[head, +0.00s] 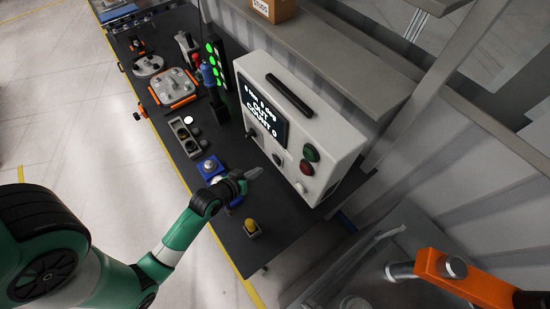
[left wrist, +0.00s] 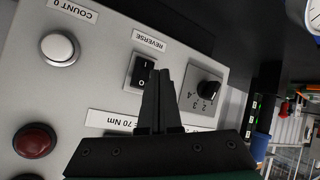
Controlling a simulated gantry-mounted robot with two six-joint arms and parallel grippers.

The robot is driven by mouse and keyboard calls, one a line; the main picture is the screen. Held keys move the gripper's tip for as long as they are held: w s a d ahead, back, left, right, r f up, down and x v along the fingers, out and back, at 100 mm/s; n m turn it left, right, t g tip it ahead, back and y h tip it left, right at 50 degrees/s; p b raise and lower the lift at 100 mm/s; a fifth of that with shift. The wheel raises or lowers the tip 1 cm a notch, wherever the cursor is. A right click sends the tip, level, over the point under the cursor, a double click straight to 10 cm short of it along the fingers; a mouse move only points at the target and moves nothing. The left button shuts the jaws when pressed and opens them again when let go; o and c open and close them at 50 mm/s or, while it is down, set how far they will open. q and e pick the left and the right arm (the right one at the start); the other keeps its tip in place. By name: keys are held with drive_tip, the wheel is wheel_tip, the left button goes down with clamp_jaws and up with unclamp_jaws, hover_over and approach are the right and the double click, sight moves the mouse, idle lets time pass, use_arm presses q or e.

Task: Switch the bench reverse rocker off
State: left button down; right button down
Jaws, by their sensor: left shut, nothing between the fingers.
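The reverse rocker (left wrist: 143,70) is a black switch in a pale frame under a REVERSE label (left wrist: 149,40), with I and O marks. Which side is pressed in is too small to tell. In the head view it is a small dark spot (head: 277,160) on the front of the white control box (head: 315,120). My left gripper (head: 258,172) is shut and empty in front of the panel. In the left wrist view its fingertips (left wrist: 162,72) show just right of the rocker, overlapping its frame's edge; contact cannot be told. My right gripper is out of view.
Beside the rocker are a rotary knob (left wrist: 208,90) and a white button (left wrist: 60,48); a red button (left wrist: 35,140) is near. The dark bench (head: 180,165) holds a blue fixture (head: 210,168), a yellow button (head: 251,227) and a green-lit stack (head: 215,60). A shelf carries a carton (head: 272,8).

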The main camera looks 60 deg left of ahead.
sight(274, 159)
use_arm(q)
drive_tip(key=shift+w+a+r, duration=0.15)
drive_tip(key=shift+w, duration=0.8)
drive_tip(key=shift+w+a+r, duration=0.15)
drive_tip(key=shift+w, duration=0.8)
idle(0.5)
drive_tip(key=shift+w+a, duration=0.1)
drive_tip(key=shift+w, duration=0.3)
drive_tip(key=shift+w+r, duration=0.1)
drive_tip(key=shift+w, duration=0.25)
idle(0.5)
drive_tip(key=shift+p, duration=0.3)
drive_tip(key=shift+s, duration=0.8)
drive_tip(key=shift+s+d+f+p, duration=0.15)
drive_tip(key=shift+s+p, duration=0.05)
drive_tip(key=shift+s, duration=0.6)
drive_tip(key=shift+s+d+f+p, duration=0.2)
drive_tip(key=shift+s, duration=0.6)
drive_tip(key=shift+s+d+f+p, duration=0.15)
drive_tip(key=shift+s+p, duration=0.05)
drive_tip(key=shift+s, duration=0.6)
